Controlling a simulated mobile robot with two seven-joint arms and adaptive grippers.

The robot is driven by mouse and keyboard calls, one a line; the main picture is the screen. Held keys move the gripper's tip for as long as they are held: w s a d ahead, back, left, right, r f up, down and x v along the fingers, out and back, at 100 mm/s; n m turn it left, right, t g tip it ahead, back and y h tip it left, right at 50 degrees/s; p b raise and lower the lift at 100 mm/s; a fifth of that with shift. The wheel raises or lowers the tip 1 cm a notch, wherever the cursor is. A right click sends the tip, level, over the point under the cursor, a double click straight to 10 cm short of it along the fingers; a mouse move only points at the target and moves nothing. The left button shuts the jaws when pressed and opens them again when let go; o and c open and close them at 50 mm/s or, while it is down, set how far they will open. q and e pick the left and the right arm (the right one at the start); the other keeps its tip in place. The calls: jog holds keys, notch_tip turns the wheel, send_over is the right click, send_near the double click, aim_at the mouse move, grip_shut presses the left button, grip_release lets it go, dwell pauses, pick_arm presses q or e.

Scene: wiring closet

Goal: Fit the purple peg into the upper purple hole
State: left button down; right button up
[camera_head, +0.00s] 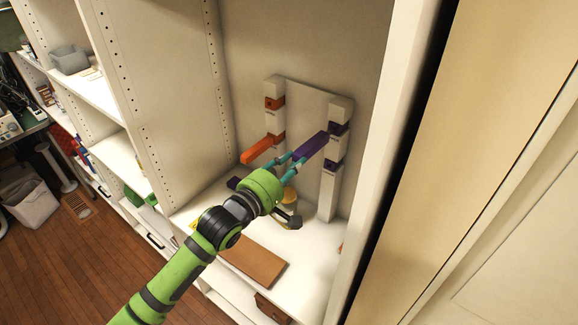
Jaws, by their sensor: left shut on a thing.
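The purple peg (312,146) is a long bar, tilted up to the right. My left gripper (292,160), with teal fingers, is shut on its near, lower-left end. The peg's far end overlaps the area just left of the upper purple hole (338,128) on the right white post. I cannot tell whether it touches or enters the hole. The lower purple hole (333,165) shows below it on the same post. My right gripper is not in view.
An orange peg (258,150) sticks out from the left post's lower orange fitting. An upper orange hole (274,103) is above. A brown board (254,262) lies on the shelf. Cabinet walls stand close on both sides.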

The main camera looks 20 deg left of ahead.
aim_at(301, 157)
pick_arm(q)
jog(key=shift+b+x, duration=0.3)
jog(key=shift+x, duration=1.6)
jog(key=c, duration=0.8)
grip_release()
jog(key=shift+w+f, duration=0.1)
jog(key=shift+w, duration=0.05)
jog(key=shift+s+a+p, duration=0.15)
jog(key=shift+s+p, duration=0.4)
jog(key=shift+s, duration=0.05)
jog(key=p+v, duration=0.2)
jog(key=v, duration=0.2)
jog(key=shift+w, duration=0.1)
